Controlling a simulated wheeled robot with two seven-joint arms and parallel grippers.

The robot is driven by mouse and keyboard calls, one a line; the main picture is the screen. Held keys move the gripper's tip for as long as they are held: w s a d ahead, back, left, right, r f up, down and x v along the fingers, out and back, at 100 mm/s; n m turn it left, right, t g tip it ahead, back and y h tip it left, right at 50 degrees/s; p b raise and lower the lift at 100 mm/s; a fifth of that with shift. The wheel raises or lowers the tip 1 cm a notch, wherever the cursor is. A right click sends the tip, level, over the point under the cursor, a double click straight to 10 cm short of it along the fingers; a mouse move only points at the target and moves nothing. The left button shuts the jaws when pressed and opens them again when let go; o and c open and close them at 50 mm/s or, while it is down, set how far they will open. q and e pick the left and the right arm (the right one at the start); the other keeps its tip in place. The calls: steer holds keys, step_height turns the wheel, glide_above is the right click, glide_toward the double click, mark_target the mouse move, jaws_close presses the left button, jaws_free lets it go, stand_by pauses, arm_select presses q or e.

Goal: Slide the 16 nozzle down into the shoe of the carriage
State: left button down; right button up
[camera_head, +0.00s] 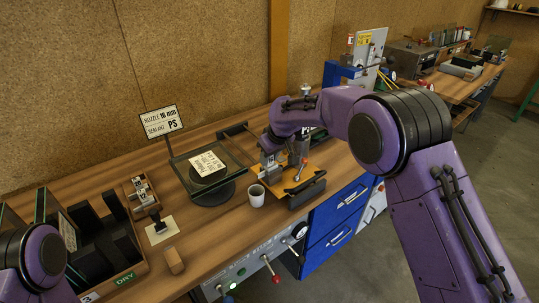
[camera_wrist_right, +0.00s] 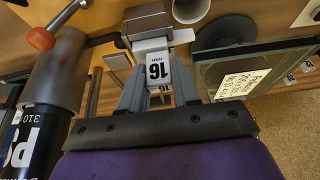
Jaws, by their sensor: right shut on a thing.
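My right gripper (camera_wrist_right: 158,90) is shut on the white nozzle block marked 16 (camera_wrist_right: 157,70), seen close up in the right wrist view. A grey-brown metal block (camera_wrist_right: 148,20), possibly the carriage's shoe, lies right beyond the nozzle; I cannot tell whether they touch or whether the nozzle is inside. In the head view my right gripper (camera_head: 271,168) points down at the left side of the orange carriage plate (camera_head: 295,180); the arm partly hides this area. A cartridge marked PS 310 (camera_wrist_right: 40,130) is beside the gripper in the wrist view. My left gripper is out of view.
A white cup (camera_head: 257,195) stands close in front. The sign (camera_head: 162,122) reads nozzle 16 mm, sealant PS.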

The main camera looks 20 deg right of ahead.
steer(key=shift+f, duration=0.15)
steer(key=o, duration=1.1)
steer(key=b+v, duration=0.2)
steer(key=v, duration=0.8)
steer(key=shift+r, duration=0.2)
